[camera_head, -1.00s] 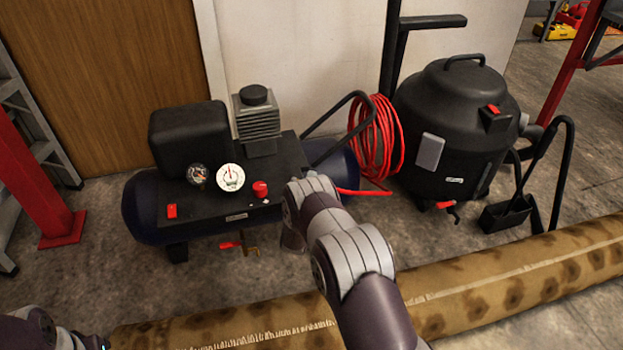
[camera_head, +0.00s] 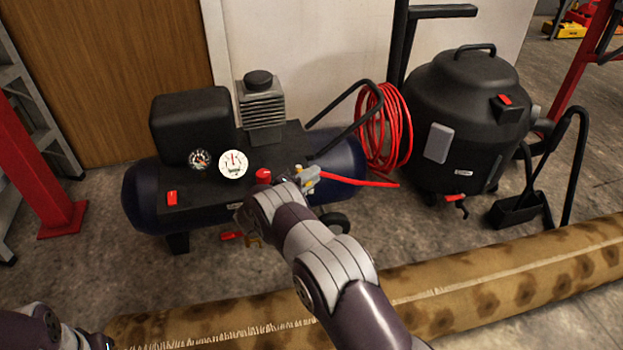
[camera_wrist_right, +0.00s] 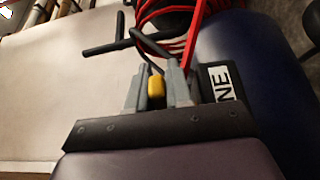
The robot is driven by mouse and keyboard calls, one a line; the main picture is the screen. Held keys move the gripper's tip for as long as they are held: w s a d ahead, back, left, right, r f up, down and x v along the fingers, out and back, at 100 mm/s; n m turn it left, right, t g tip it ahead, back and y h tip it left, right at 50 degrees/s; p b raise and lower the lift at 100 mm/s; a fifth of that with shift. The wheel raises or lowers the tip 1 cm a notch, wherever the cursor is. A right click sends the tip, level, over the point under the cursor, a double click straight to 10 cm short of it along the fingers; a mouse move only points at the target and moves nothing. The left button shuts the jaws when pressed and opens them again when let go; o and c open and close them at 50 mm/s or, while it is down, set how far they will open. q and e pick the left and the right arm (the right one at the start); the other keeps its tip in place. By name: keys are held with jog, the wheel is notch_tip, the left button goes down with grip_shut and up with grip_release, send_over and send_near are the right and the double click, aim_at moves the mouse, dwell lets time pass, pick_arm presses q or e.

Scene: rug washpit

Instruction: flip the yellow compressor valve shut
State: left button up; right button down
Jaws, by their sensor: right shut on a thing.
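The compressor is a dark blue tank (camera_head: 142,197) with a black top, two gauges and a red knob, left of centre in the head view. My right gripper (camera_head: 307,178) is at the tank's right front, beside the start of the red hose. In the right wrist view my right gripper (camera_wrist_right: 157,86) has its fingers on either side of the yellow valve (camera_wrist_right: 156,88) and is shut on it. The valve's base is hidden behind the fingers. Of my left arm only a link shows at the bottom left; its gripper is out of view.
The red hose (camera_head: 384,135) hangs coiled behind the tank and runs to its right end. A black vacuum (camera_head: 462,110) stands to the right. A rolled spotted rug (camera_head: 480,280) lies across the front. A red post (camera_head: 35,160) stands at the left.

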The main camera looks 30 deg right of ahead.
dwell(0.4)
jog(key=c, duration=1.1)
grip_release()
jog(key=p+v, duration=0.4)
jog(key=v, duration=0.8)
jog(key=shift+a+p, duration=0.35)
jog(key=shift+p, duration=0.05)
